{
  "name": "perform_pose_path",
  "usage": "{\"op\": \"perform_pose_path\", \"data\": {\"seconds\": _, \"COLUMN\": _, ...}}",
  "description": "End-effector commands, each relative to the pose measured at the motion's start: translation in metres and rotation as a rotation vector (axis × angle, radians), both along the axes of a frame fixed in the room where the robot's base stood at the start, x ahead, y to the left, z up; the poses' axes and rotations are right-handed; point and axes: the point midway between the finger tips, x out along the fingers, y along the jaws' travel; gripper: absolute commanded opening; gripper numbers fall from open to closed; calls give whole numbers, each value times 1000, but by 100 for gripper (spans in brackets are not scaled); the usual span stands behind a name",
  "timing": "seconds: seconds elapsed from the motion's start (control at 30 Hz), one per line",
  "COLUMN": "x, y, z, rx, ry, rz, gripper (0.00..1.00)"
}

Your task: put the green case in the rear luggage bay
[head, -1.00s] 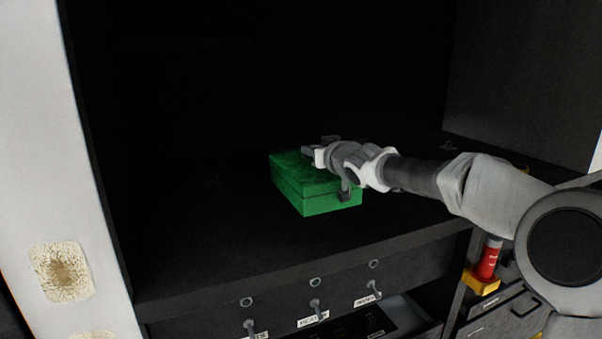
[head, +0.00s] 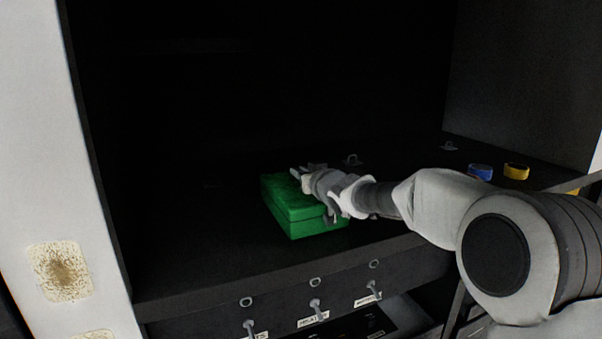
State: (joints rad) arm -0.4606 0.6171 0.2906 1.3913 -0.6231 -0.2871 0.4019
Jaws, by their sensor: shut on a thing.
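The green case (head: 292,208) is a flat green box low over the dark bay floor (head: 200,255), left of the picture's middle. I cannot tell whether its underside touches the floor. My gripper (head: 312,174) reaches in from the right and is shut on the case at its right side. The fingertips and the case's far right part are partly hidden by my wrist.
Switches with labels (head: 315,307) line the front panel below the bay edge. A blue ring (head: 480,172) and a yellow ring (head: 516,171) lie at the right. A pale post (head: 45,150) bounds the left. The floor left of the case is clear.

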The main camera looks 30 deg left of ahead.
Motion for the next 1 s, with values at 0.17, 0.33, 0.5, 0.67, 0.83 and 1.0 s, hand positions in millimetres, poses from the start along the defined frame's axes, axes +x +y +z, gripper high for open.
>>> {"op": "perform_pose_path", "data": {"seconds": 0.17, "x": 0, "y": 0, "z": 4, "rx": 7, "ry": -6, "rz": 1, "gripper": 0}}
{"op": "perform_pose_path", "data": {"seconds": 0.33, "x": 0, "y": 0, "z": -1, "rx": -1, "ry": 1, "rz": 0, "gripper": 40}}
{"op": "perform_pose_path", "data": {"seconds": 0.5, "x": 0, "y": 0, "z": -1, "rx": -1, "ry": 1, "rz": 0, "gripper": 45}}
{"op": "perform_pose_path", "data": {"seconds": 0.67, "x": 0, "y": -1, "z": 0, "rx": -1, "ry": 1, "rz": 0, "gripper": 45}}
{"op": "perform_pose_path", "data": {"seconds": 0.83, "x": -6, "y": -9, "z": 1, "rx": 0, "ry": 0, "rz": -1, "gripper": 45}}
{"op": "perform_pose_path", "data": {"seconds": 1.0, "x": -21, "y": -28, "z": 4, "rx": 0, "ry": 0, "rz": -2, "gripper": 45}}
